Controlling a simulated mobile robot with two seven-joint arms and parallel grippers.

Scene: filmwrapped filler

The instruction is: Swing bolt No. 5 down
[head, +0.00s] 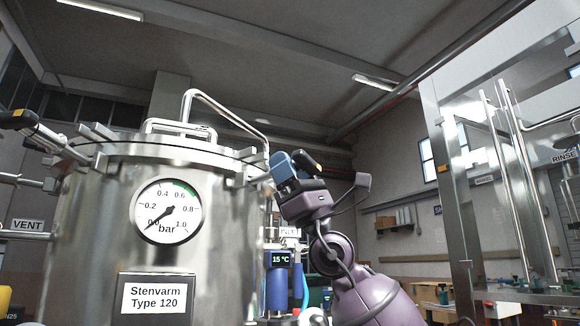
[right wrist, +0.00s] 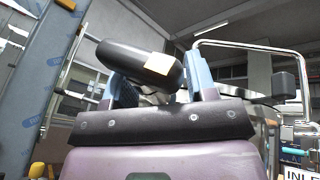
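A steel pressure vessel (head: 105,225) stands at left in the head view, with swing bolts around its lid. My right gripper (head: 293,165) is at the lid's right side, beside another black handle (head: 307,162). In the right wrist view this handle (right wrist: 135,62) has a pale label and lies tilted across the space between my blue fingers (right wrist: 165,85). The fingers stand apart, wider than the handle is thick. I cannot read a bolt number. My left gripper is not in view.
A pressure gauge (head: 168,210) and a "Stenvarm Type 120" plate (head: 157,298) are on the vessel's front. A bent steel pipe handle (head: 228,115) rises over the lid. A steel frame (head: 450,190) stands at right.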

